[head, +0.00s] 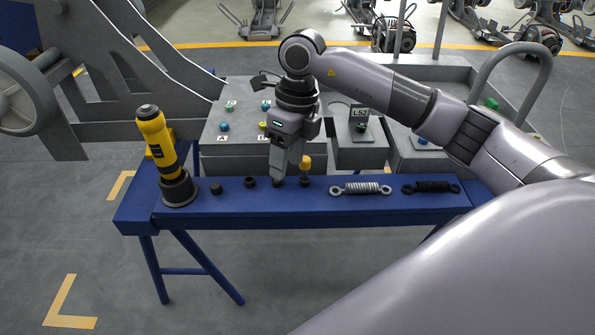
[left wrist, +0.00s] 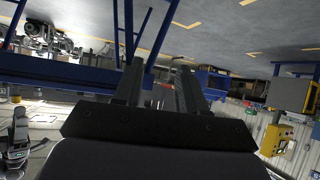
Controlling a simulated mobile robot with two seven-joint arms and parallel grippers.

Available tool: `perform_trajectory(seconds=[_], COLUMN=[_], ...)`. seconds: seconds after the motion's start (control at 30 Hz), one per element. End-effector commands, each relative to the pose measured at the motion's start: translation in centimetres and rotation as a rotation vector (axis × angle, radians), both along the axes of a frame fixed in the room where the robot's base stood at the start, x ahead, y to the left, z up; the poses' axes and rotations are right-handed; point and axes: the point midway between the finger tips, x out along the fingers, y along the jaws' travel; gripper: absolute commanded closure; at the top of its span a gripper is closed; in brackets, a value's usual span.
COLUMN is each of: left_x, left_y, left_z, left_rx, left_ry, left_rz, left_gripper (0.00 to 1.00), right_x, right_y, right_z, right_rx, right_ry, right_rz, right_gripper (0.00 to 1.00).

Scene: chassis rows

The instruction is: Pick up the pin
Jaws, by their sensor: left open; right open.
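A small yellow-topped pin (head: 305,164) stands upright on the blue bench (head: 240,208), near its middle. My right gripper (head: 281,178) points down at the bench just left of the pin, with its fingertips low near the bench top. It is open, seen nearly side-on, and it appears to be beside the pin rather than around it. My left gripper (left wrist: 160,78) shows in the left wrist view, open with nothing between its fingers; the pin cannot be made out there.
On the bench, a yellow-and-black tool (head: 154,139) stands in a dark holder at left, beside small black knobs (head: 216,188). A light spring (head: 360,188) and a dark spring (head: 431,187) lie at right. Grey boxes with buttons (head: 225,127) stand behind.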

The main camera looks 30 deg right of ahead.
Motion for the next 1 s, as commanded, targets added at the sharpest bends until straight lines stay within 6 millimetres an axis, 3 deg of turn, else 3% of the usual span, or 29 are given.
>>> perform_trajectory(seconds=[0.1,0.23,0.47,0.77,1.0], left_x=[0.0,-0.1,0.0,0.0,0.3], left_y=[0.0,-0.1,-0.4,-1.3,-1.5], left_z=[-0.7,-1.0,-0.8,-0.9,-0.2], left_rx=[0.000,0.000,-0.002,-0.008,-0.013], left_ry=[-0.001,0.004,-0.005,-0.021,-0.036], left_rz=[-0.003,-0.005,-0.013,-0.032,-0.033], left_gripper=[0.59,0.59,0.59,0.59,0.59], right_x=[0.7,0.9,0.9,1.0,1.0], right_y=[-3.1,-4.4,-4.6,-5.0,-5.0], right_z=[0.7,0.7,-1.3,-5.5,-5.8], right_rx=[-0.125,-0.180,-0.184,-0.181,-0.179], right_ry=[-0.020,-0.022,-0.022,-0.021,-0.024], right_rz=[-0.043,-0.065,-0.065,-0.064,-0.064], right_gripper=[0.46,0.46,0.46,0.46,0.46])
